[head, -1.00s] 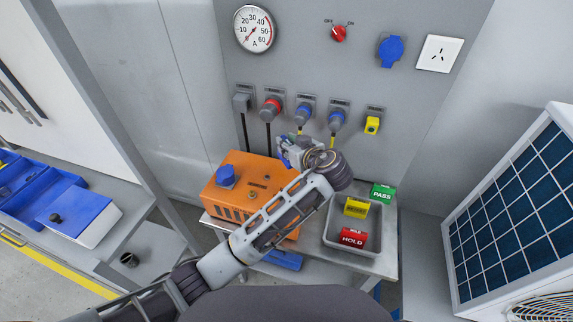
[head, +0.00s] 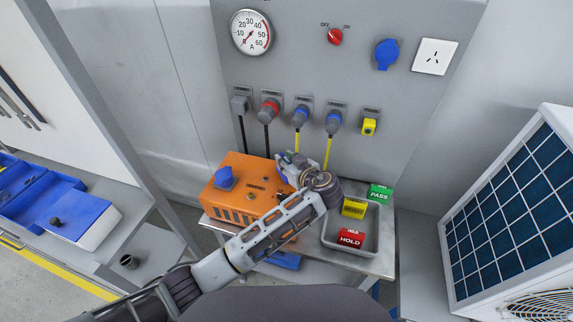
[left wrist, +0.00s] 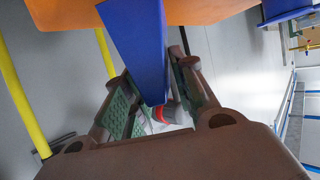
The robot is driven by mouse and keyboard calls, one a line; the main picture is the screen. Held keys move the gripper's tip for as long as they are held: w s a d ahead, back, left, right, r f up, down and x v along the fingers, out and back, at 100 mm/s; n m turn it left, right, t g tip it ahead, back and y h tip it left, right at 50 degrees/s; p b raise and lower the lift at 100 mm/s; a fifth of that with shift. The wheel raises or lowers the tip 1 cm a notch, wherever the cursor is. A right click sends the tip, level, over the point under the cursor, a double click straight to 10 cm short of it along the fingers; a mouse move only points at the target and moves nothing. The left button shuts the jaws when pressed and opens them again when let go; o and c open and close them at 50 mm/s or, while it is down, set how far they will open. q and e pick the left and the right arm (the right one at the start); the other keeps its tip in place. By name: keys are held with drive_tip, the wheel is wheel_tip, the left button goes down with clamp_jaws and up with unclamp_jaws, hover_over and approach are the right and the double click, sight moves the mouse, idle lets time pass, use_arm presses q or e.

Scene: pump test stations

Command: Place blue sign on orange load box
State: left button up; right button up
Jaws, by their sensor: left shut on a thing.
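The orange load box (head: 236,196) stands on the metal bench, with a blue socket on its top left. My left gripper (head: 292,166) is at the back right of the box's top. In the left wrist view its fingers (left wrist: 158,105) are shut on the blue sign (left wrist: 140,45), a flat blue piece reaching away from the fingers towards the orange box (left wrist: 60,14). In the head view the sign is mostly hidden by the gripper. I cannot tell whether it touches the box top. My right gripper is not in view.
A grey tray (head: 331,241) on the bench holds a yellow sign (head: 353,208) and a red HOLD sign (head: 350,238). A green PASS sign (head: 380,194) stands behind it. Yellow cables (head: 328,152) and black cables hang from the panel plugs close behind the gripper.

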use_arm(q)
drive_tip(key=shift+f, duration=0.85)
drive_tip(key=shift+f, duration=0.1)
drive_tip(key=o, duration=1)
drive_tip(key=shift+o, duration=0.2)
